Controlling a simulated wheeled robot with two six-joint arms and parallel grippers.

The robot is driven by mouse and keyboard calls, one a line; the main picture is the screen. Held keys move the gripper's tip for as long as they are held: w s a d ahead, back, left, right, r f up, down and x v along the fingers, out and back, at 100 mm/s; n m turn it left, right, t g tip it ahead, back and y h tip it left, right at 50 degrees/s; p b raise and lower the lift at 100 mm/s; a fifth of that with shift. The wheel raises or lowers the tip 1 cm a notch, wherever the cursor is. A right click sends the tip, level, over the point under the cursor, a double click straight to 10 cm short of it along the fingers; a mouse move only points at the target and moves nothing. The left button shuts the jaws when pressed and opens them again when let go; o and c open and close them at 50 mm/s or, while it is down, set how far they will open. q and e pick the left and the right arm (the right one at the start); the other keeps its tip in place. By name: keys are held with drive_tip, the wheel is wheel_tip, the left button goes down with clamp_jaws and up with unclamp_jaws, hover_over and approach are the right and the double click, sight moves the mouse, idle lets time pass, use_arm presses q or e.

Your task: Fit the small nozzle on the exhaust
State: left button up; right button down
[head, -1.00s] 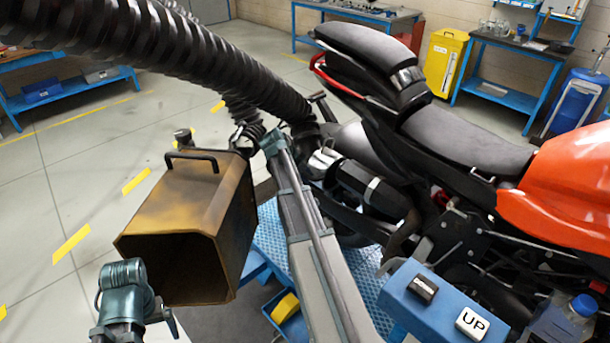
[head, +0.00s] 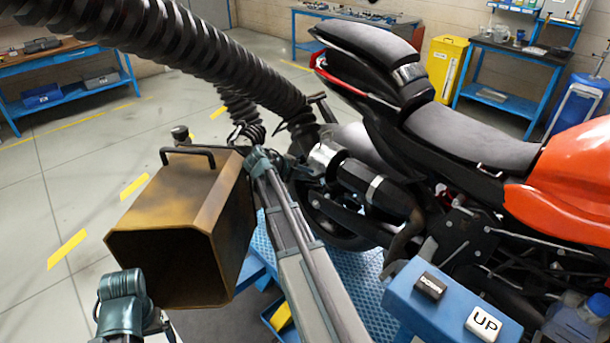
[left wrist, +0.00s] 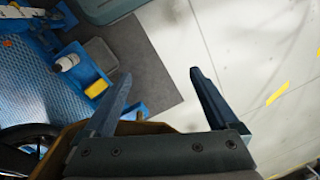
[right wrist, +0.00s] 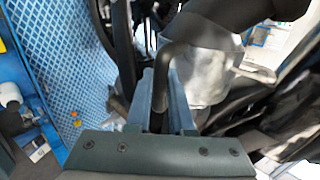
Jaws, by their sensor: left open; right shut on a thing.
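The small nozzle is a pale grey piece (right wrist: 208,78) under a black hose cuff in the right wrist view. In the head view it appears as a silver cylinder (head: 325,155) near the rear end of the bike's black exhaust (head: 385,190). I cannot tell whether it goes around that end or is only close to it. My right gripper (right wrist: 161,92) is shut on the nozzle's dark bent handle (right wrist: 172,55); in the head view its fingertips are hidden. My left gripper (left wrist: 160,80) is open and empty, low at the left beside the large nozzle.
A large brown box-shaped nozzle (head: 185,195) hangs at the left, close to my left arm. Black ribbed hoses (head: 180,55) cross above. The motorcycle (head: 480,145) stands on a blue lift plate (head: 360,268). A blue UP/DOWN button box (head: 440,310) is at the front right.

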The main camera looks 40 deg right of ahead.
drive_tip(key=shift+s, duration=0.25)
drive_tip(key=s+f+b, duration=0.1)
drive_tip(key=s, duration=0.8)
drive_tip(key=shift+s+d+f, duration=0.15)
drive_tip(key=shift+s+d, duration=0.05)
drive_tip(key=shift+d, duration=0.2)
idle(1.3)
idle(0.6)
drive_tip(key=c, duration=0.7)
unclamp_jaws()
